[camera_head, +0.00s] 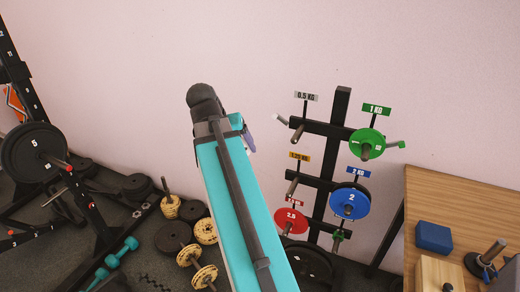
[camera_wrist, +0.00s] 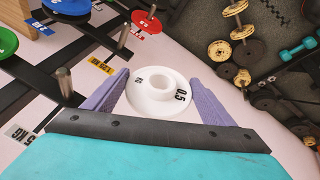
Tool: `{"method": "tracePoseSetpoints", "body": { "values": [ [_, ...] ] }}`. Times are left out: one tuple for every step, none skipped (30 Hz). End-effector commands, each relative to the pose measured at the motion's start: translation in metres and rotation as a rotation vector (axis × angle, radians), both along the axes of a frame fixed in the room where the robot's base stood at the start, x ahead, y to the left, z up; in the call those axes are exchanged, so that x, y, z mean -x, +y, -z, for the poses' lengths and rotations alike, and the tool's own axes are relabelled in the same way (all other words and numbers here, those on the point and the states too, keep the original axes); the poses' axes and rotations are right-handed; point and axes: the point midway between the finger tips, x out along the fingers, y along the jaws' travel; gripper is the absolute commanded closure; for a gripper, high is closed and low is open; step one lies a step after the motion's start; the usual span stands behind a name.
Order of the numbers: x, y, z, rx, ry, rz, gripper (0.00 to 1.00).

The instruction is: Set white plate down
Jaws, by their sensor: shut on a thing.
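A small white plate (camera_wrist: 146,98) marked 0.5, with a raised hub and centre hole, is between the purple fingers of my gripper (camera_wrist: 160,82) in the wrist view. My gripper is shut on it. In the head view the arm hides the plate, and only a bit of one purple finger (camera_head: 249,140) shows, left of the rack. The black plate rack (camera_head: 341,106) has an empty peg (camera_head: 297,135) under the 0.5 KG sign (camera_head: 306,97). That sign also shows in the wrist view (camera_wrist: 20,135), left of the plate, beside a bare metal peg (camera_wrist: 64,82).
The rack holds a green plate (camera_head: 366,152), a blue plate (camera_head: 349,202) and a red plate (camera_head: 291,221). A wooden table (camera_head: 470,205) with a blue block (camera_head: 433,237) stands at right. Dumbbells and weights crowd the floor at left.

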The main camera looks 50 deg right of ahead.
Motion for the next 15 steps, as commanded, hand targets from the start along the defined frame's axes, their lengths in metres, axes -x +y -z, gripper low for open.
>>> {"method": "tracePoseSetpoints", "body": {
  "values": [
    [-0.013,0.011,0.000,0.001,0.000,-0.036,0.61],
    [-0.019,0.017,0.000,0.001,0.000,-0.054,0.61],
    [-0.028,0.026,0.001,0.001,0.000,-0.078,0.61],
    [-0.034,0.032,0.001,0.002,0.000,-0.096,0.61],
    [-0.040,0.038,0.001,0.002,-0.001,-0.114,0.61],
    [-0.048,0.047,0.002,0.002,-0.001,-0.139,0.61],
    [-0.054,0.054,0.002,0.001,0.000,-0.158,0.61],
    [-0.059,0.061,0.003,0.001,-0.001,-0.176,0.61],
    [-0.067,0.070,0.004,0.001,0.000,-0.201,0.61],
    [-0.072,0.077,0.004,0.001,0.001,-0.219,0.61],
    [-0.078,0.085,0.005,0.000,0.000,-0.238,0.61],
    [-0.085,0.094,0.005,0.000,0.000,-0.262,0.61],
    [-0.090,0.102,0.005,0.001,-0.001,-0.281,0.61],
    [-0.095,0.109,0.006,0.001,-0.001,-0.299,0.61],
    [-0.102,0.119,0.006,0.001,-0.001,-0.324,0.61]
  ]
}}
